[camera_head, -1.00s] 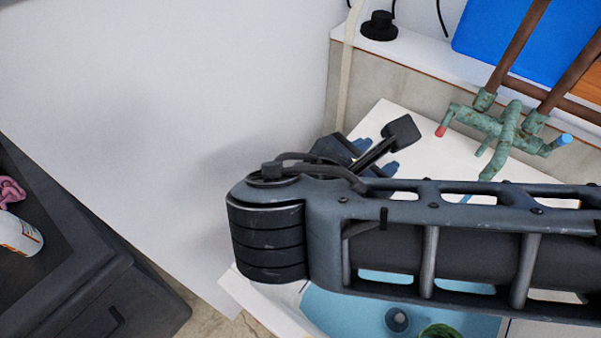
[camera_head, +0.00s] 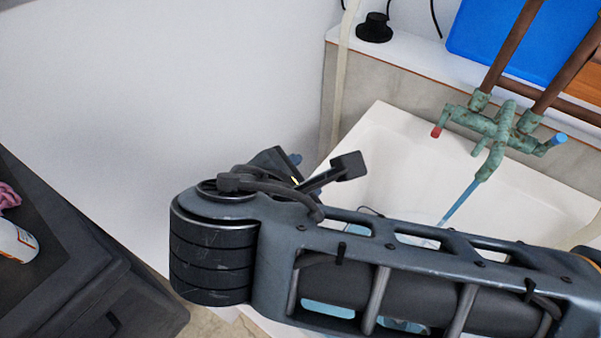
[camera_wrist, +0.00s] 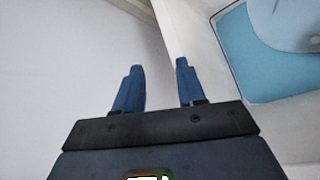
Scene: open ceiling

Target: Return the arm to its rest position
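My arm crosses the lower right of the head view, its dark elbow end near the middle. My gripper (camera_wrist: 160,66) shows in the wrist view with two blue fingers apart and nothing between them. The gripper is beside the white sink (camera_head: 395,140), near the plain wall (camera_head: 150,110). In the wrist view, blue water (camera_wrist: 265,65) lies to the right of the fingers.
A green tap (camera_head: 492,128) with red and blue handles pours a blue stream (camera_head: 458,203) into the sink. A blue panel (camera_head: 520,40) and a black round object (camera_head: 374,28) are behind. A dark counter (camera_head: 75,255) with a white bottle (camera_head: 16,240) stands at left.

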